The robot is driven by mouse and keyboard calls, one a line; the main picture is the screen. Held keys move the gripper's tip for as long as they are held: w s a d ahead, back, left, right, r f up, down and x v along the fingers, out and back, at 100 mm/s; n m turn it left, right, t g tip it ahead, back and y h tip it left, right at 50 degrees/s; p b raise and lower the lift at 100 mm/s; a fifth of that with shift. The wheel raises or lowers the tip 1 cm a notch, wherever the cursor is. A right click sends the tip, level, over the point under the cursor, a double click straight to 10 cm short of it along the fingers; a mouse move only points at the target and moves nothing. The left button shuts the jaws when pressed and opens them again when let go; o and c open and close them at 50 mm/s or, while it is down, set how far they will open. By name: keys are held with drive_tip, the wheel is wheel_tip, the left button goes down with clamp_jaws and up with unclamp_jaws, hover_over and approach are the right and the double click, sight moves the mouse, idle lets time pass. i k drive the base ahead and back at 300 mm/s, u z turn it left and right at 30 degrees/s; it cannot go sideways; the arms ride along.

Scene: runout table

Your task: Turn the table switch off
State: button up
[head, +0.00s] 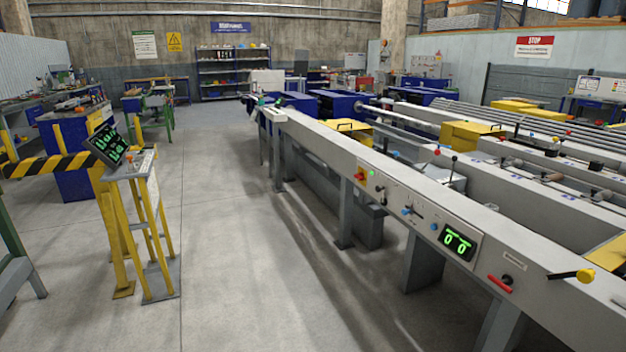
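The long grey runout table (325,141) runs from the near right to the far middle of the head view. Its side panel carries several controls. Nearer are a lever with a blue knob (408,210), a lit green display (457,242) reading two zeros, a small black knob or switch (507,280) and a red handle (500,284). I cannot tell which control is the table switch, or its position. My gripper is not in view.
A yellow console stand with a screen (108,146) and a striped barrier (45,165) stand on the left. The grey floor (240,250) between stand and table is clear. Shelves (233,72) stand at the back.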

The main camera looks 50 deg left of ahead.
sight(360, 176)
drive_tip(key=u, duration=2.3)
drive_tip(key=i, duration=1)
drive_tip(key=u, duration=0.7)
drive_tip(key=i, duration=1.55)
drive_tip(key=z, duration=1)
drive_tip(key=i, duration=0.95)
drive_tip(key=z, duration=0.7)
